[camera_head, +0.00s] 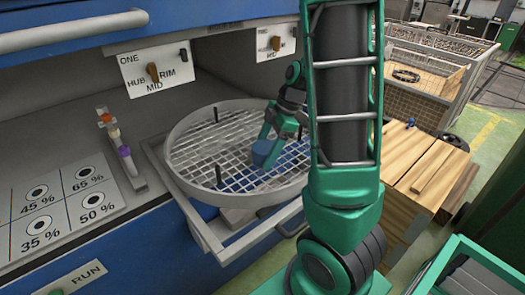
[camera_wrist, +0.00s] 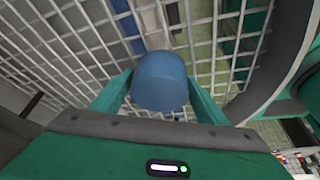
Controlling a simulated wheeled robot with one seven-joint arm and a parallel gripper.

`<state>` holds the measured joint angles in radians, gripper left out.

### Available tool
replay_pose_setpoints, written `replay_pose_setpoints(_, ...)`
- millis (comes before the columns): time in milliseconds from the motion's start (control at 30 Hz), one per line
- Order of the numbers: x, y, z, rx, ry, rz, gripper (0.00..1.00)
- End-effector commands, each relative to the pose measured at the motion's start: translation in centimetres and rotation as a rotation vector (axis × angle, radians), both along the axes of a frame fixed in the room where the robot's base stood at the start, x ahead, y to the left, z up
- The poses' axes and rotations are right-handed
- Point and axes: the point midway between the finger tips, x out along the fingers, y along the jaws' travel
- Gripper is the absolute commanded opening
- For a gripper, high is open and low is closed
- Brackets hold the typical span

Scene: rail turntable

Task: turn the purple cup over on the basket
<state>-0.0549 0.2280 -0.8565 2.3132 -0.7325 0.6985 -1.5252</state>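The basket (camera_head: 176,130) is a round grey wire-mesh tray with a raised rim and several dark upright pegs, on a pulled-out frame. My gripper (camera_head: 271,143) is over the right part of its mesh. Its green fingers close on both sides of a blue cup-like object (camera_head: 265,153); this also shows between the fingers in the wrist view (camera_wrist: 160,80). I cannot tell whether it touches the mesh. A small purple piece (camera_head: 124,152), possibly the purple cup, is in the narrow holder left of the basket, below an orange one. Nothing in my gripper looks purple.
A grey counter with a percentage chart (camera_head: 66,208) lies at the left.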

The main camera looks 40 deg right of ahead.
Motion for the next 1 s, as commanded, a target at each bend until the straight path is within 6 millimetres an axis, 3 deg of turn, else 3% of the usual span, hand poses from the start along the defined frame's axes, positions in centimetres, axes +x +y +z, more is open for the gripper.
replay_pose_setpoints(467, 0.0, -0.3, 0.7, -0.001, -0.003, 0.0, 0.84)
replay_pose_setpoints(1000, -1.2, -3.5, 8.8, -0.001, -0.002, -0.002, 0.84)
